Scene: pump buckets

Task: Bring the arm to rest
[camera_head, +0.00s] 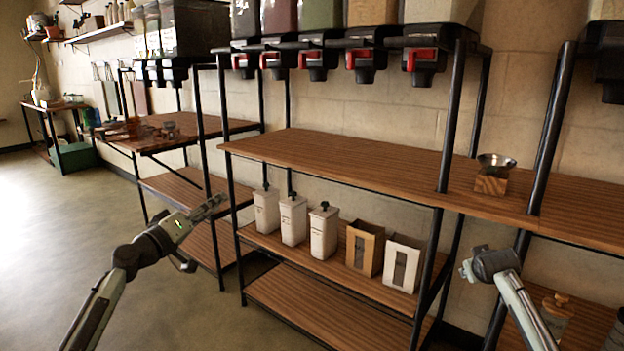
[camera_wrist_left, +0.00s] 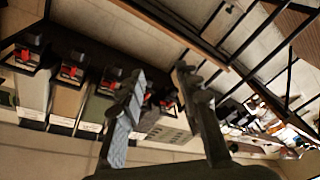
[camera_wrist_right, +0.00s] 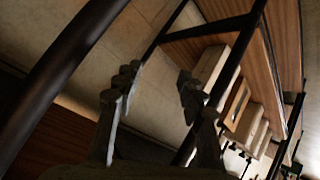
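My left arm (camera_head: 110,285) reaches in from the left in the head view. Its gripper (camera_head: 214,203) is raised in front of the shelf rack, apart from the shelves. In the left wrist view the left gripper (camera_wrist_left: 160,76) has its two fingers apart with nothing held between them. My right arm (camera_head: 520,300) comes up at the lower right, in front of a black rack post. Its fingers are hard to make out in the head view. In the right wrist view the right gripper (camera_wrist_right: 157,78) is open and empty.
Several pump buckets (camera_head: 293,220) and two boxes, one tan (camera_head: 364,248) and one white (camera_head: 403,262), stand on the middle shelf. A metal bowl on a wooden block (camera_head: 491,180) sits on the upper board (camera_head: 350,165). Dispensers with red levers (camera_head: 425,60) hang above. Floor is clear at left.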

